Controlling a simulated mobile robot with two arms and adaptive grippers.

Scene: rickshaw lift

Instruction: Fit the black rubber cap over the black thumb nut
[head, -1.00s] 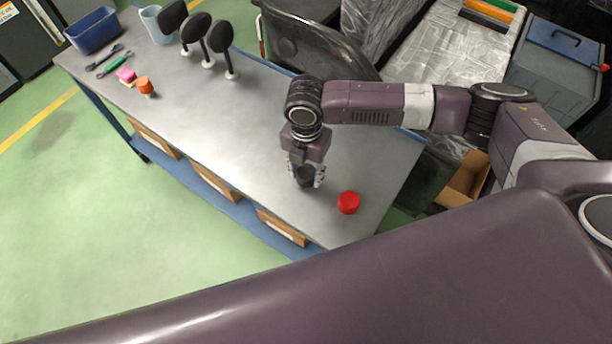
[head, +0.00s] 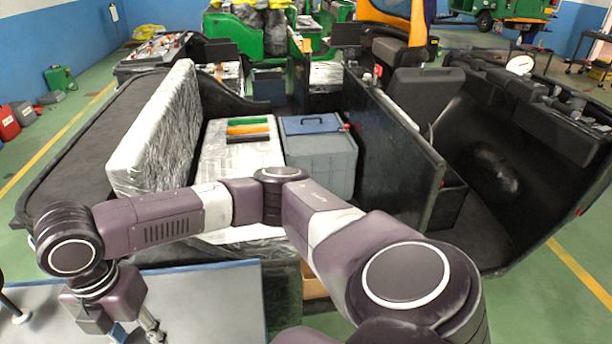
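My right gripper (head: 134,333) hangs over the grey table (head: 215,300) at the lower left of the head view. Its fingers run off the bottom edge of the picture, so their tips and anything between them are hidden. The black rubber cap does not show in this view. I cannot make out the black thumb nut. My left gripper is not in view.
Beyond the table stands a bench seat in clear plastic (head: 165,125). A grey toolbox with a blue lid (head: 318,165) stands right of it. A black panel (head: 385,160) and a black vehicle shell (head: 500,160) fill the right.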

